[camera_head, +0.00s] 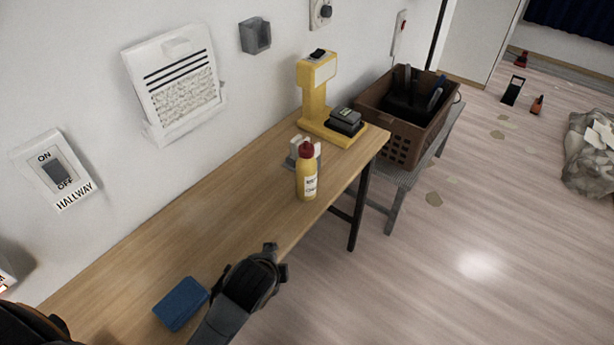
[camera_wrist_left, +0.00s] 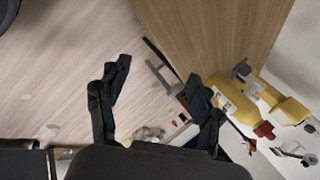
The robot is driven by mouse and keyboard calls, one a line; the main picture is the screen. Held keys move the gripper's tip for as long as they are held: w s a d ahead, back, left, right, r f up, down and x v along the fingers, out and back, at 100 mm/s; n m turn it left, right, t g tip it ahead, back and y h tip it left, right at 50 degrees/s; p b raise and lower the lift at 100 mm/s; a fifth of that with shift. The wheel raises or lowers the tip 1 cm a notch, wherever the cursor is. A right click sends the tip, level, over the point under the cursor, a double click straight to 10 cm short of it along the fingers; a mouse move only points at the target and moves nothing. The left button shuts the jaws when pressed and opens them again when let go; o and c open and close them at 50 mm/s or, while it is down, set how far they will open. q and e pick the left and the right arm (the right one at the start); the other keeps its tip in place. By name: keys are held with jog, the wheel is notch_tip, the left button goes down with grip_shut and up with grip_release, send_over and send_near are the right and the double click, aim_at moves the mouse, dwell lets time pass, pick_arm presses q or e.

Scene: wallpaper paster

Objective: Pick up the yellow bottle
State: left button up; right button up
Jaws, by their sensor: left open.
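The yellow bottle (camera_head: 307,180) has a red cap and a white label. It stands upright near the table's front edge. In the left wrist view the bottle (camera_wrist_left: 234,100) lies just outside the right-hand finger, which partly overlaps it, and its red cap (camera_wrist_left: 264,130) shows beyond. My left gripper (camera_head: 276,259) is low over the table's front edge, on the near side of the bottle and apart from it. In the left wrist view my left gripper (camera_wrist_left: 158,75) has its fingers spread, with nothing held between them. My right gripper is not in view.
The wooden table (camera_head: 215,205) runs along the wall. A blue block (camera_head: 181,303) lies beside my left arm. A small grey item (camera_head: 294,153) is close behind the bottle. A yellow device (camera_head: 315,95) and a brown crate (camera_head: 402,142) stand farther back. The tabletop between block and bottle is clear.

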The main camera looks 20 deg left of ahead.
pick_arm(q)
jog(key=w+d+r+m+t+y, duration=0.1)
jog(key=w+d+r+m+t, duration=0.15)
jog(key=w+r+m, duration=0.6)
jog(key=m+t+y, duration=0.1)
jog(key=m+t, duration=0.3)
jog(key=m, duration=0.6)
send_near(306, 156)
jog(key=shift+y, duration=0.3)
jog(key=x, duration=0.5)
jog(key=d+x, duration=0.1)
jog(key=x, duration=0.1)
jog(key=shift+w+a+f, duration=0.1)
jog(key=shift+w+f, duration=0.1)
jog(key=shift+w, duration=0.05)
jog(key=shift+p+x, duration=0.4)
jog(key=shift+x, duration=2.3)
jog(key=shift+s+a, duration=0.15)
jog(key=shift+c, duration=0.4)
grip_shut()
jog(key=shift+r, duration=0.1)
